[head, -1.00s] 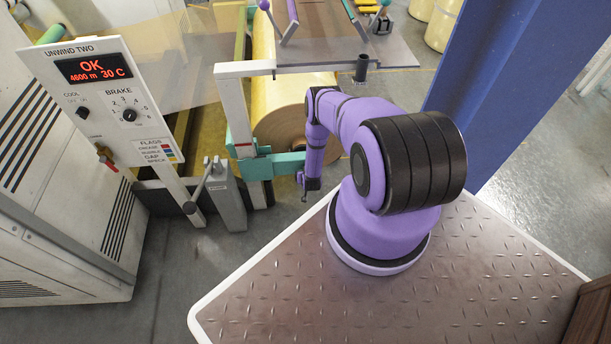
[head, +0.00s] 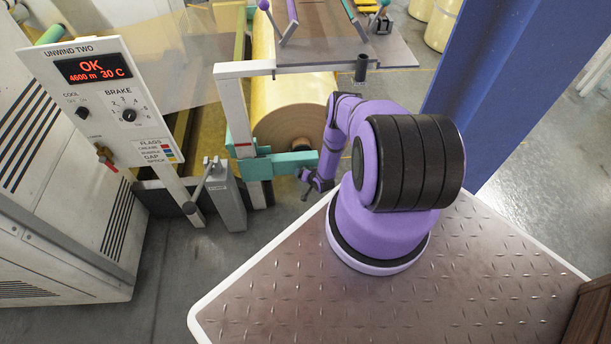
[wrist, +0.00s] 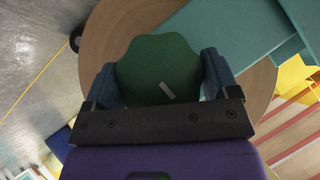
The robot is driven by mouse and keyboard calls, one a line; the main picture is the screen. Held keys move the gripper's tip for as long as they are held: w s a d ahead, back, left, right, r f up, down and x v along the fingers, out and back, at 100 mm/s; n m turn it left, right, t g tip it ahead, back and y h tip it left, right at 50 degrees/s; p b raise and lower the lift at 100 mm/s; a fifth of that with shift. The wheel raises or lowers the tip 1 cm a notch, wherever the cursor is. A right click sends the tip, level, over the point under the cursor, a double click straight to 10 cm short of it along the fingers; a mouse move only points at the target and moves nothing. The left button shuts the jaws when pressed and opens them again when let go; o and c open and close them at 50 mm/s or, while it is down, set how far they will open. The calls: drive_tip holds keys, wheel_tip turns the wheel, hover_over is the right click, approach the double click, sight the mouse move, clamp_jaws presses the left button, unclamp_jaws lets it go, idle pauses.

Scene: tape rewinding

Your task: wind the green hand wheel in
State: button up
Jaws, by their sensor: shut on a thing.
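The green hand wheel (wrist: 158,65) shows in the wrist view as a dark green lobed disc with a short pale mark. My gripper (wrist: 160,85) has its two blue-grey fingers on either side of the wheel, shut on it. The wheel sits in front of the round tan end of the roll (wrist: 110,35). In the head view my gripper (head: 304,177) is small, beside the right end of the teal bracket (head: 280,164). I cannot make out the wheel there.
The yellow film roll (head: 285,95) lies behind the bracket, below a pale frame bar (head: 240,68). The control panel (head: 105,95) at left reads OK, 4600 m, 30 C. A grey post (head: 226,200) stands left of my gripper. A blue column (head: 500,80) rises at right.

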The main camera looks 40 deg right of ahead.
drive_tip(key=o, duration=0.8)
drive_tip(key=v, duration=1)
drive_tip(key=shift+s+r, duration=0.25)
drive_tip(key=shift+s, duration=0.1)
